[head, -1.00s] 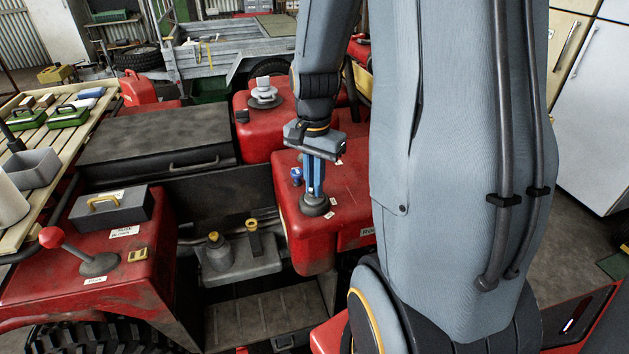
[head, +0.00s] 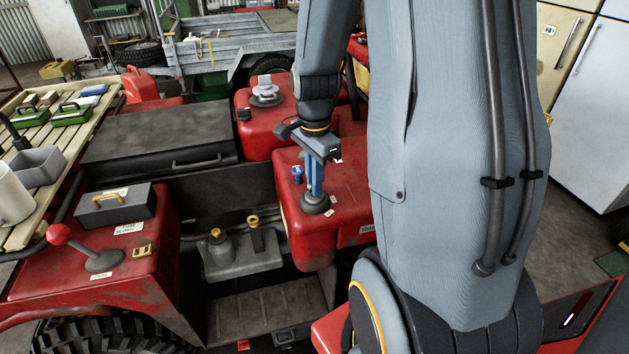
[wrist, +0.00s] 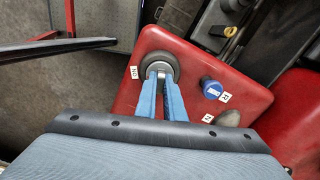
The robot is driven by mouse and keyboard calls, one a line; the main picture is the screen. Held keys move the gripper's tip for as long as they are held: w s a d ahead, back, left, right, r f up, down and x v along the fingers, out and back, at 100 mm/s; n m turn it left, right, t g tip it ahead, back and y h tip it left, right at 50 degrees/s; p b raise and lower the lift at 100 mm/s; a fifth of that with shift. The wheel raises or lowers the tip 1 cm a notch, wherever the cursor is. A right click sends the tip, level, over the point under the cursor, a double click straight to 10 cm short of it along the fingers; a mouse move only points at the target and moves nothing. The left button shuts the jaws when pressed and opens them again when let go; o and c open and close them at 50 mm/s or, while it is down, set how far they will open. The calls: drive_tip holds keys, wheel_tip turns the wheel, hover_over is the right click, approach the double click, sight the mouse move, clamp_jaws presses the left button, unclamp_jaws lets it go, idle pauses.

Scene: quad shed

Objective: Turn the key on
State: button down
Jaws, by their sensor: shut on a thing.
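My gripper (head: 315,191) points down, with its blue fingers shut at a round dark switch (head: 316,205) on top of a red housing (head: 345,222). In the wrist view the fingertips (wrist: 161,73) meet at the near middle of the round switch (wrist: 158,60). A small grey piece shows between them and looks like the key; most of it is hidden by the fingers. A blue knob (wrist: 210,87) stands beside the switch on the same red top, apart from the fingers; it also shows in the head view (head: 297,173).
A grey knob (wrist: 229,118) sits by the blue one. A red-knobbed lever (head: 58,234) and grey toolbox (head: 115,207) are at left. A footwell with yellow-topped parts (head: 216,240) lies left of the housing. A second red housing (head: 262,125) stands behind.

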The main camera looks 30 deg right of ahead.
drive_tip(key=c, duration=1.9)
unclamp_jaws()
drive_tip(key=shift+o, duration=0.2)
wheel_tip(320, 180, up, 8)
drive_tip(key=p, duration=0.7)
drive_tip(key=s+a+n+b, duration=0.1)
drive_tip(key=s+a+n, duration=0.3)
drive_tip(key=a+n, duration=0.2)
drive_tip(key=s+a+n+t+b, duration=0.1)
drive_tip(key=s+a+n+b, duration=0.1)
drive_tip(key=a+n, duration=0.5)
drive_tip(key=s+n, duration=0.1)
drive_tip(key=n, duration=0.3)
drive_tip(key=shift+s+r+n, duration=0.15)
drive_tip(key=shift+s+n, duration=0.15)
drive_tip(key=shift+s, duration=0.05)
